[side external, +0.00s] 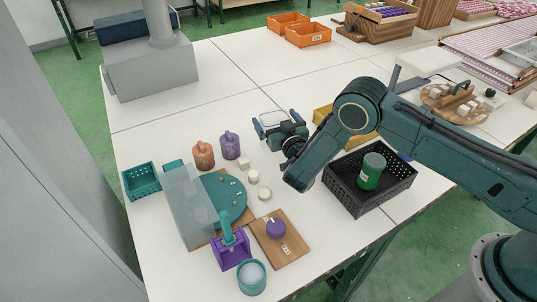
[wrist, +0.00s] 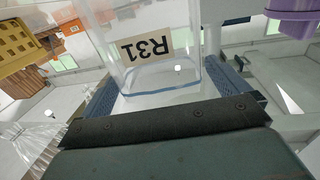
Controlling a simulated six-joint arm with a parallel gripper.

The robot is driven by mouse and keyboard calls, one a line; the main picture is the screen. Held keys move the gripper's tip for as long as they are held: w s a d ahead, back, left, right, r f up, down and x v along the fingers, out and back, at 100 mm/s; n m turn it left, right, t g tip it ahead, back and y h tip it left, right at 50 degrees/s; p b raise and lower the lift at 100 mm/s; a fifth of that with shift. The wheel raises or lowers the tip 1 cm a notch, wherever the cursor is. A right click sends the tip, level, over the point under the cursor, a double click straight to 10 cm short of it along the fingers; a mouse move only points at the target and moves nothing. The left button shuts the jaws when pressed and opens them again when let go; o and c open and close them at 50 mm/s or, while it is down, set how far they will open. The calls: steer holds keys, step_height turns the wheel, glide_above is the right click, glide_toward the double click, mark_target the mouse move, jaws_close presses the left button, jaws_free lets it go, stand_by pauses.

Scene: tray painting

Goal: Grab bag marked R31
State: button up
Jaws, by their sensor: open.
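My gripper (wrist: 165,88) is open, with one blue finger pad on each side of the bag's lower part. I cannot tell whether the pads touch it. In the side view my gripper (side external: 290,132) is low over the middle of the white table, and the clear bag (side external: 270,122) shows only partly at its fingers.
A black crate (side external: 343,196) holding a green can (side external: 371,172) stands right of my gripper, with a yellow bin (side external: 322,113) behind. Purple (side external: 230,146) and orange-brown (side external: 203,155) containers stand to the left.

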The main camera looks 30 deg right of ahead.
mark_target(271, 112)
steer(key=shift+w+d, duration=0.2)
steer(key=shift+w, duration=1.5)
steer(key=c, duration=0.9)
